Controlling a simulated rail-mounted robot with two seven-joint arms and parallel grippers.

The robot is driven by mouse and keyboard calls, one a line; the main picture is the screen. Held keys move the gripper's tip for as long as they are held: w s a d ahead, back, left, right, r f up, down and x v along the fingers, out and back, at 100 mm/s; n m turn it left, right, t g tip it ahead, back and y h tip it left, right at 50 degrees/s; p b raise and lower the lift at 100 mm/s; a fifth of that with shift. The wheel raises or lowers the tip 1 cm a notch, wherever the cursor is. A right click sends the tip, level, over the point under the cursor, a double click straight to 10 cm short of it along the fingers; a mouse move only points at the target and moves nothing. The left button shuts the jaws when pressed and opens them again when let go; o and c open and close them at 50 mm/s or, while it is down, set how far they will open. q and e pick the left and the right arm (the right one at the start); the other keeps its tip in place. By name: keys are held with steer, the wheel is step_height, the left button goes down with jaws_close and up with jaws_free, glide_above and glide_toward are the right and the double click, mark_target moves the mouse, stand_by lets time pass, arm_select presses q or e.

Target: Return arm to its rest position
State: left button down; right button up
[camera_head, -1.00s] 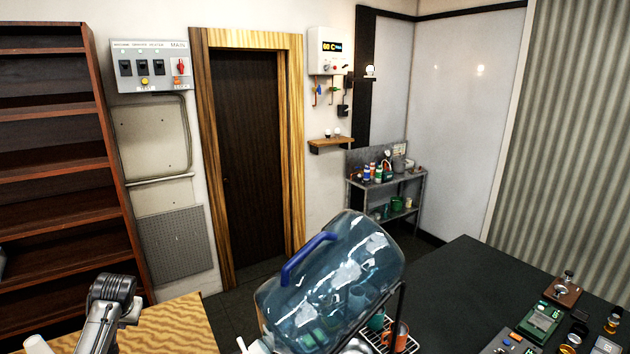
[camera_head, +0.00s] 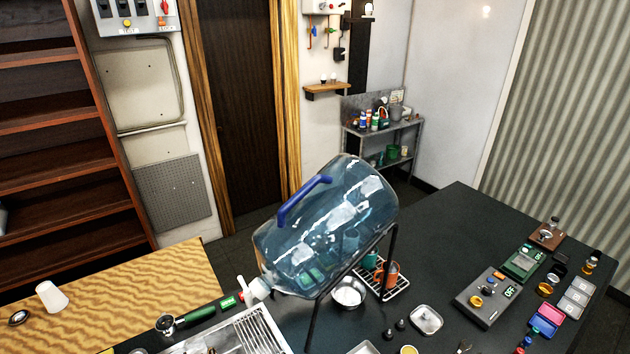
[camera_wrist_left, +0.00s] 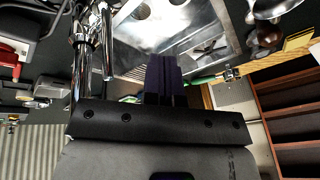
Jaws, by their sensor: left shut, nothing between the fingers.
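My left gripper (camera_wrist_left: 163,82) shows in the left wrist view. Its dark fingers are together with nothing between them. The wrist view is tilted, with the brown shelf unit (camera_wrist_left: 290,115) at its right and a steel sink-like surface (camera_wrist_left: 170,35) beyond the fingers. Chrome pipes (camera_wrist_left: 95,50) stand close to the left of the fingers; I cannot tell whether they touch. Neither arm shows in the head view now. My right gripper is in no view.
A large blue water bottle (camera_head: 335,225) lies tilted on a black stand over the dark counter (camera_head: 440,240). A cup rack (camera_head: 385,285), a scale-like device (camera_head: 490,297) and small tools sit around it. A wooden table (camera_head: 150,285) at left holds a white cup (camera_head: 52,297).

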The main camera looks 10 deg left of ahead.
arm_select(q)
steer(key=s+d+r+h, duration=0.1)
steer(key=s+d+r, duration=0.15)
steer(key=s, duration=0.35)
steer(key=s+d+r+h, duration=0.1)
steer(key=s+d, duration=0.2)
steer(key=s, duration=0.4)
step_height(320, 180, up, 7)
steer(key=p, duration=0.6)
steer(key=shift+s+d, duration=0.25)
steer(key=shift+d, duration=0.05)
